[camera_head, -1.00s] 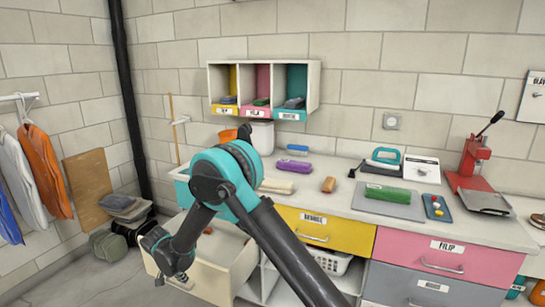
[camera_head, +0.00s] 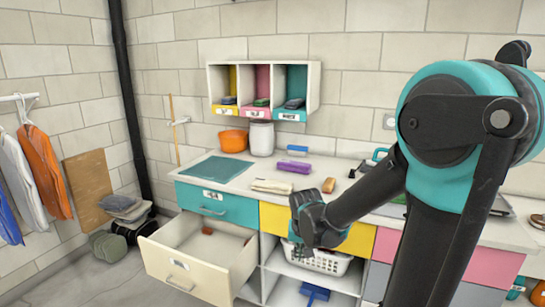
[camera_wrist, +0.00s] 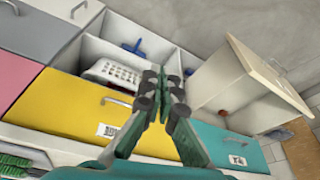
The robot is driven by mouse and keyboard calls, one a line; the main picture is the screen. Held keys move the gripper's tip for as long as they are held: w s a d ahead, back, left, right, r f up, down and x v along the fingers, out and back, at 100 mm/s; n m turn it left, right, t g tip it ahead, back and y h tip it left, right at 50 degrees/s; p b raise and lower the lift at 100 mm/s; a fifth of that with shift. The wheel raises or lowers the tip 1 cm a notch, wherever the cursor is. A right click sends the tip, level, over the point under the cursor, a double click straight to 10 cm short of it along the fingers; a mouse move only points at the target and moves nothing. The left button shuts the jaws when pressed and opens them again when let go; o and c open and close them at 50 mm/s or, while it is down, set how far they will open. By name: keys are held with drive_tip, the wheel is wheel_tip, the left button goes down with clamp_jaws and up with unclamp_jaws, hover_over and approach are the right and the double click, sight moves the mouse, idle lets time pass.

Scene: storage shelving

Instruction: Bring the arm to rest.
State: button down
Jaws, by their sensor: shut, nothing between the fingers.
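My gripper (camera_wrist: 162,84) shows in the wrist view with its two green and black fingers together and nothing between them. It is in the air in front of the drawer cabinet, over the yellow drawer (camera_wrist: 75,113) and the teal drawer (camera_wrist: 225,146) as that view sees them. In the head view my arm's large teal joint fills the right side, and the forearm reaches left to the wrist end in front of the yellow drawer (camera_head: 283,221). The fingers cannot be made out there.
A cream drawer (camera_head: 190,262) stands open at lower left, with a small brown item inside. A white basket (camera_head: 322,262) sits on the shelf under the counter. A cubby shelf (camera_head: 262,62) hangs above.

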drive_tip(key=s+d+f+n, duration=0.1)
drive_tip(key=s+d+f, duration=0.1)
drive_tip(key=s+d, duration=0.8)
drive_tip(key=shift+s+t, duration=0.4)
drive_tip(key=shift+s, duration=0.75)
